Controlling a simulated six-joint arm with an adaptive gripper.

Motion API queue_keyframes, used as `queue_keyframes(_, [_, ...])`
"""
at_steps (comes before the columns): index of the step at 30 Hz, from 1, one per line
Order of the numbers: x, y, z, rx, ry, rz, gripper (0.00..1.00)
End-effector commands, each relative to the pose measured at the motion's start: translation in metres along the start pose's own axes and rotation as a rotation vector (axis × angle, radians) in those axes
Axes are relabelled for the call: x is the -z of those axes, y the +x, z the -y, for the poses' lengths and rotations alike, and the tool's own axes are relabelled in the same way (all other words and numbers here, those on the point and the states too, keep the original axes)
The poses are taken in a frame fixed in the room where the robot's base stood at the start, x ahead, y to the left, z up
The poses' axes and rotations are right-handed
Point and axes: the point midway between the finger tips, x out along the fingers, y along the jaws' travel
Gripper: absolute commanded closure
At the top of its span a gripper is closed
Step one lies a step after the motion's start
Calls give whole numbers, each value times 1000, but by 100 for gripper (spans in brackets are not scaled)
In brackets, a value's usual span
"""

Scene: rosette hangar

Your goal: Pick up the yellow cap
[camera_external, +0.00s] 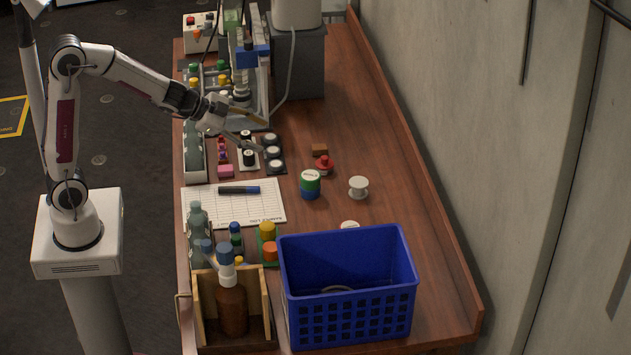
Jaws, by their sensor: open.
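Several yellow caps show. One yellow cap (267,230) is at the front, beside an orange cap (271,251), left of the blue basket's back corner. Two more yellow caps, a left one (194,83) and a right one (223,80), are in the rack area at the back left. A small yellow top (239,262) shows by the wooden box. I cannot tell which cap the task means. My gripper (262,134) is open and empty, above the table near the black-and-white round pieces, apart from all the yellow caps.
A blue basket (348,312) and a wooden box (261,318) with a brown bottle (231,304) stand at the front. A green-blue container (310,184), white spool (358,187) and red piece (323,165) stand mid-table. A pen (239,190) lies on paper (233,208). The table's right side is clear.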

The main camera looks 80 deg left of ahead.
Motion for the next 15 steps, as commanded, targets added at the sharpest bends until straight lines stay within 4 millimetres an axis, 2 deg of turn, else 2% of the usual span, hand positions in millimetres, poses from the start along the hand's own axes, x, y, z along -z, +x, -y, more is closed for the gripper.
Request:
queue_keyframes(6, [-8, 37, -20, -118, 47, -65, 50])
queue_keyframes(15, [-28, 71, -63, -323, 75, -158, 50])
